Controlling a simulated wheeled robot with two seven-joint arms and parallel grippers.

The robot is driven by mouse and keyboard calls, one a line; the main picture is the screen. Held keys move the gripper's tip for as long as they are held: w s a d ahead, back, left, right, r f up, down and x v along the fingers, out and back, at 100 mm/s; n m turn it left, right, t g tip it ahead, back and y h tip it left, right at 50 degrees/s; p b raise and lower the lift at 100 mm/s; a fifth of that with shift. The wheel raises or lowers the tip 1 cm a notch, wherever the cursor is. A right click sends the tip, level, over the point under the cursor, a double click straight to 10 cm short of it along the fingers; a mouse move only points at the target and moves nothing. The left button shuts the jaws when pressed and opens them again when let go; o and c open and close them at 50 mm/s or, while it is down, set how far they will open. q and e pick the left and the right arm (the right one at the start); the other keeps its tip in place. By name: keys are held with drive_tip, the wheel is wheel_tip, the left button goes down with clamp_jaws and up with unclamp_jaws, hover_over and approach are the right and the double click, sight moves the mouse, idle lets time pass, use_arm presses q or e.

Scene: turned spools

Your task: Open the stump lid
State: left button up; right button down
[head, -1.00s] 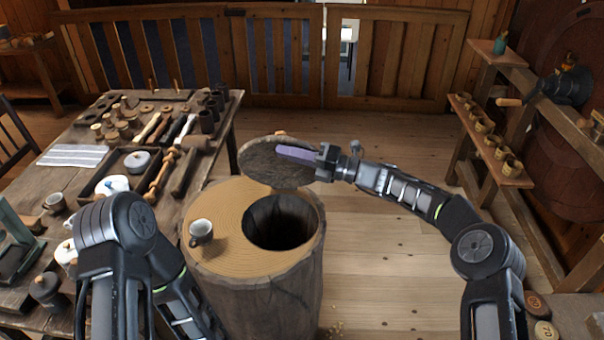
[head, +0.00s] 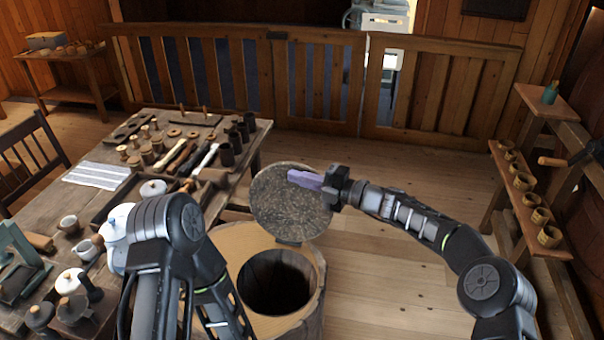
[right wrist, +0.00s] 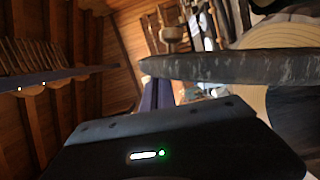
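The stump (head: 316,293) stands at bottom centre in the head view, cut off by the lower edge, with its dark round hole uncovered. Its round grey lid (head: 292,216) stands raised at the stump's far rim, its broad face turned to me. My right gripper (head: 297,178) comes in from the right. Its purple fingers look closed together and lie across the lid's upper face, seemingly against it rather than around its edge. In the right wrist view the lid (right wrist: 235,66) shows edge-on just beyond the gripper. My left arm covers the stump's left side; its gripper is out of view.
A wooden table (head: 120,205) with tools, pots and a striped cloth (head: 97,174) is close on the left. A shelf with several small cups (head: 524,181) stands at the right. A wooden railing (head: 320,85) closes the back. The floor right of the stump is clear.

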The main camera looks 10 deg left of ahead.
drive_tip(key=shift+w+d, duration=0.2)
drive_tip(key=shift+d, duration=0.25)
drive_tip(key=b+v, duration=0.2)
drive_tip(key=v, duration=0.5)
drive_tip(key=shift+s, duration=0.25)
